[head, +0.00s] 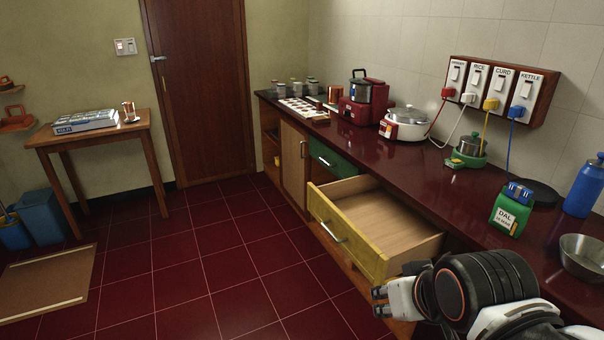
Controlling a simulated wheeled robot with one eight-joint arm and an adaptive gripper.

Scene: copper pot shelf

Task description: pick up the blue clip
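The blue clip (519,192) sits across the top of a green packet (509,214) labelled DAL, which stands upright on the dark red counter in the head view. My gripper (380,301) is at the lower middle-right, in front of the open yellow drawer's near end. It is left of and nearer than the packet, well apart from the clip. Its fingers are small and partly hidden by the arm, so I cannot tell whether they are open or shut.
The yellow drawer (350,240) is pulled out and looks empty. Near the packet stand a blue bottle (585,187), a steel bowl (584,258) and a black round plate (541,193). Several corded plugs hang from the switchboard (500,90). The tiled floor at left of the drawer is clear.

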